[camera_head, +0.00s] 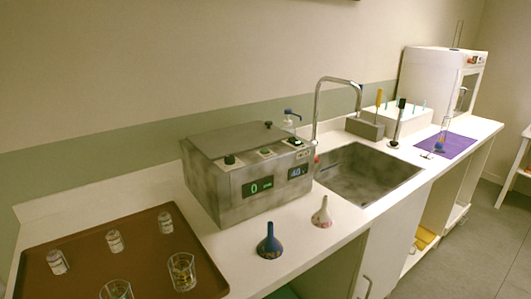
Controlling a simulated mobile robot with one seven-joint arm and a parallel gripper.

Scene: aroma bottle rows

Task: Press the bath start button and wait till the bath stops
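The bath (213,161) is a grey metal box with a lid, standing on the white counter left of the sink. I cannot tell which of these is the start button. Below them are two lit displays: the left display (257,186) reads 0, and the right display (298,172) has blue digits too small to read surely. My gripper is not in view.
A brown tray (90,256) with several glass containers is at left. The sink (366,178) with a tall faucet (317,105) is right. A purple mat (460,144) lies beyond.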

